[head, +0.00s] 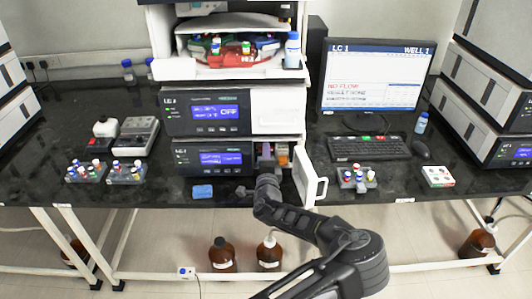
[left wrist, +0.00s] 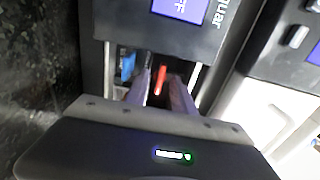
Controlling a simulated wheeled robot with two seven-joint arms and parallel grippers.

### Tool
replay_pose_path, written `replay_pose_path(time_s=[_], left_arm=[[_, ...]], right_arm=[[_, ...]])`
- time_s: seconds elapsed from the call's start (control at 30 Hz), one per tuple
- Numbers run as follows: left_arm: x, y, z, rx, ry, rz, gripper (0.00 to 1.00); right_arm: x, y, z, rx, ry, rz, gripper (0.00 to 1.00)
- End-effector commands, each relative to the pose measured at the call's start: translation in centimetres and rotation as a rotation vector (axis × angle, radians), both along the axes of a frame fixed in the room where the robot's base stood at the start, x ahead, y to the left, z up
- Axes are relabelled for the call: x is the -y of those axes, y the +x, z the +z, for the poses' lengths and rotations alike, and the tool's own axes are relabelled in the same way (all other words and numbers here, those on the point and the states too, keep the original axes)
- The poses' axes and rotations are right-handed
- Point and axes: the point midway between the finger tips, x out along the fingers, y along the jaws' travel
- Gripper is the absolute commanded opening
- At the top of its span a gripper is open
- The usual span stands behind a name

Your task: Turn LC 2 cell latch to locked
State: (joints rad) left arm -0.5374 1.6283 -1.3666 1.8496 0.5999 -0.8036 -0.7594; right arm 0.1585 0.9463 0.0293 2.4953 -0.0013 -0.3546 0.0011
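The labels are too small to read surely. My left gripper (head: 268,181) is at the lower module's open compartment. In the left wrist view my left gripper's two fingers (left wrist: 161,93) point into the compartment and stand apart. A red-orange lever-like part (left wrist: 160,79), perhaps the cell latch, shows between and beyond them, with no clear contact. A blue part (left wrist: 127,65) lies to its left. My right gripper is not seen.
A monitor (head: 374,78) reading LC 1, WELL 1 and NO FLOW stands right, with a keyboard (head: 366,148). Vial racks (head: 358,178) stand on the black bench. A blue pad (head: 203,191) lies before the stack. Bottles (head: 222,256) stand below.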

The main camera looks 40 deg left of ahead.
Motion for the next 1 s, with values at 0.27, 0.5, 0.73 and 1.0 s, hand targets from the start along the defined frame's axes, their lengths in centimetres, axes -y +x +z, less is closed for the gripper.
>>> replay_pose_path(time_s=[0.27,0.5,0.73,1.0], left_arm=[[0.0,0.0,-0.03,0.0,0.0,0.0,0.24],[0.01,-0.02,-0.02,0.001,-0.001,0.0,0.05],[0.01,-0.02,-0.03,0.001,-0.001,0.0,0.0],[0.01,-0.03,-0.05,0.001,-0.001,0.0,0.0]], right_arm=[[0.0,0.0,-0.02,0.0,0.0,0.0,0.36],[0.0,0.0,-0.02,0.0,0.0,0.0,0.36],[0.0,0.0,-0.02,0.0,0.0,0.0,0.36],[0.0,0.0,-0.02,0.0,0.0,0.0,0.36]])
